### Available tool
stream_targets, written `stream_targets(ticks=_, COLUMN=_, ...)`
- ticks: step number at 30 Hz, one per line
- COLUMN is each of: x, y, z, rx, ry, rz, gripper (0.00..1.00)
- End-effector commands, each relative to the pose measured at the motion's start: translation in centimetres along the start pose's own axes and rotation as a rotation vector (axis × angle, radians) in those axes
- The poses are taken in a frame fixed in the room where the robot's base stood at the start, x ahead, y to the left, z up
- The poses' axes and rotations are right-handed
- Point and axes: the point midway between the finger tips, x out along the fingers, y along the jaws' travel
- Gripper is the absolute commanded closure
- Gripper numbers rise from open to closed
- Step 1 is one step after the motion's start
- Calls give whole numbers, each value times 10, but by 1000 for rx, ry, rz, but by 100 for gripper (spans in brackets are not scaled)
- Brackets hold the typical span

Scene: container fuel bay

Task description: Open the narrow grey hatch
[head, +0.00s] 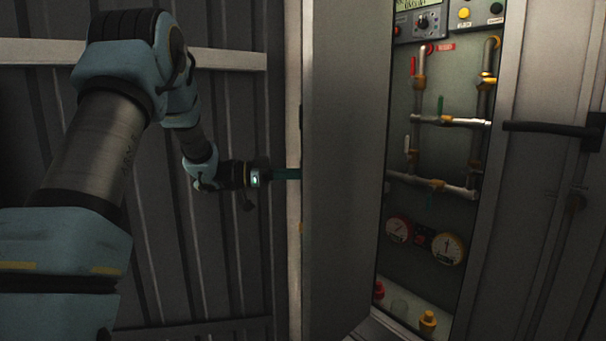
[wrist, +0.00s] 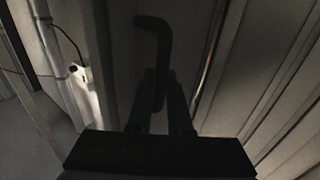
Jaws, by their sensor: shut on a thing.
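The narrow grey hatch (head: 345,150) stands swung open toward the left, with its edge toward me and the bay behind it exposed. My gripper (head: 288,174) reaches in from the left at the hatch's outer side, and its fingertips are partly hidden by the door's edge. In the wrist view, a dark bent handle (wrist: 158,32) on the hatch runs down between the two fingers of my gripper (wrist: 160,88), which is shut on it.
Inside the bay are pipes (head: 450,121) with valves, gauges (head: 447,249) and a control panel (head: 425,22). A grey door with a dark handle (head: 550,128) is on the right. A corrugated wall with a pale rail (head: 232,60) lies behind my arm.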

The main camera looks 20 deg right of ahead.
Motion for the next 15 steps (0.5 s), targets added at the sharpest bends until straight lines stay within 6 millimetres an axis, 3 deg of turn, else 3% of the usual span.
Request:
stream_targets(ticks=12, x=3, y=-1, z=-3, rx=4, ry=5, rz=1, gripper=100)
stream_targets(ticks=13, x=3, y=-1, z=-3, rx=4, ry=5, rz=1, gripper=79)
stream_targets(ticks=15, x=3, y=-1, z=-3, rx=3, ry=4, rz=1, gripper=72)
